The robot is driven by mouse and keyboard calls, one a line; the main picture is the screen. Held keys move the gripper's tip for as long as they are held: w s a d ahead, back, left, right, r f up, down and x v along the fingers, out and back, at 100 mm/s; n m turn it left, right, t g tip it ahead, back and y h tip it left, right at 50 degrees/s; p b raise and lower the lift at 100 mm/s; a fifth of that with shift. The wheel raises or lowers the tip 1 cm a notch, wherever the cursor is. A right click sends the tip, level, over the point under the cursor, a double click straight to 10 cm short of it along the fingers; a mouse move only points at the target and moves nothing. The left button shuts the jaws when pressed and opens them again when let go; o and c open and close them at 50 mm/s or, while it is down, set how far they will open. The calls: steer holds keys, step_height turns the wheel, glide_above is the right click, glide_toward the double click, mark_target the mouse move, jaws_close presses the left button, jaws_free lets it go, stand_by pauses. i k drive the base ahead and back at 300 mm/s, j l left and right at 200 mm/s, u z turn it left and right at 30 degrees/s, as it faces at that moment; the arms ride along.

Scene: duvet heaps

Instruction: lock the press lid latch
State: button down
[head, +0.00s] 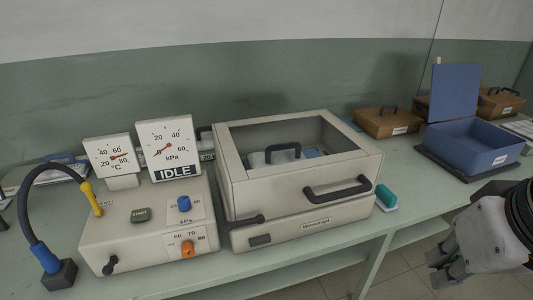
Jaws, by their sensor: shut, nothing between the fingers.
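The press (300,185) is a beige box on the bench, with a lid that has a window in its top and looks closed. A dark handle (337,188) runs across the lid's front. A small dark lever (246,221) sticks out at the front left, near the seam between lid and base; it looks like the latch, but I cannot tell its locked state. My gripper (447,266) is at the lower right, in front of the bench and well apart from the press. It is shut and empty.
A control box (150,225) with two gauges, an IDLE sign and knobs stands left of the press. A black hose (30,195) arches at the far left. A teal-handled tool (386,197) lies right of the press. A blue open bin (475,145) and wooden boxes (387,122) stand farther right.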

mark_target(228, 225)
steer(key=u, duration=0.75)
